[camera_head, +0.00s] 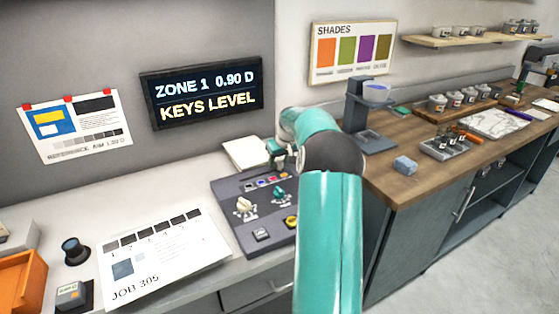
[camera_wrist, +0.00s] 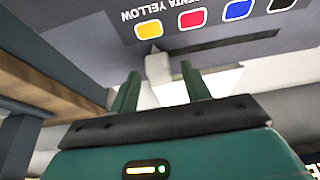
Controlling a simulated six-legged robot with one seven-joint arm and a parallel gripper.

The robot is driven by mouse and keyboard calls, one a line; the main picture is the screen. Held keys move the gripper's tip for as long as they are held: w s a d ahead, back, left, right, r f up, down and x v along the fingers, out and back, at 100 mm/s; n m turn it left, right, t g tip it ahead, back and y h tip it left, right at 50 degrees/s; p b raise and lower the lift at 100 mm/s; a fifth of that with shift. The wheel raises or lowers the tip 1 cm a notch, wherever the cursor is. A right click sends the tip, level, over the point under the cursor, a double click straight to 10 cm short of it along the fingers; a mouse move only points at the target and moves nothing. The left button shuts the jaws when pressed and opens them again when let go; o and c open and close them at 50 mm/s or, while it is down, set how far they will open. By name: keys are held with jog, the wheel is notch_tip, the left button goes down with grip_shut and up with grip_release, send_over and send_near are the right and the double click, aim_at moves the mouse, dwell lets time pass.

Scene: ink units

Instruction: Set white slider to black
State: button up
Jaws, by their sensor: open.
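In the wrist view the white slider (camera_wrist: 158,70) is a small pale block at the left end of a slot, beside the yellow patch (camera_wrist: 149,29). The black patch (camera_wrist: 280,5) is at the top right, past the magenta-red (camera_wrist: 193,18) and blue (camera_wrist: 237,9) patches. My gripper (camera_wrist: 161,84) is open, its green fingers either side of the slider in the picture. I cannot tell whether they touch it. In the head view my gripper (camera_head: 277,158) is over the back of the dark console (camera_head: 228,194), and my arm covers the console's right part.
A wall display (camera_head: 205,92) reads "ZONE 1 0.90 D KEYS LEVEL". The console also carries cream and teal knobs (camera_head: 245,207) and a grey button (camera_head: 261,234). A JOB 305 sheet (camera_head: 165,265) lies left. A wooden counter (camera_head: 400,180) stands right.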

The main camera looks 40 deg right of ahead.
grip_shut()
send_near(241, 178)
jog(key=x, duration=0.4)
jog(key=shift+d+f, duration=0.1)
jog(key=shift+f, duration=0.3)
grip_release()
jog(key=v, duration=1.3)
jog(key=shift+r, duration=0.4)
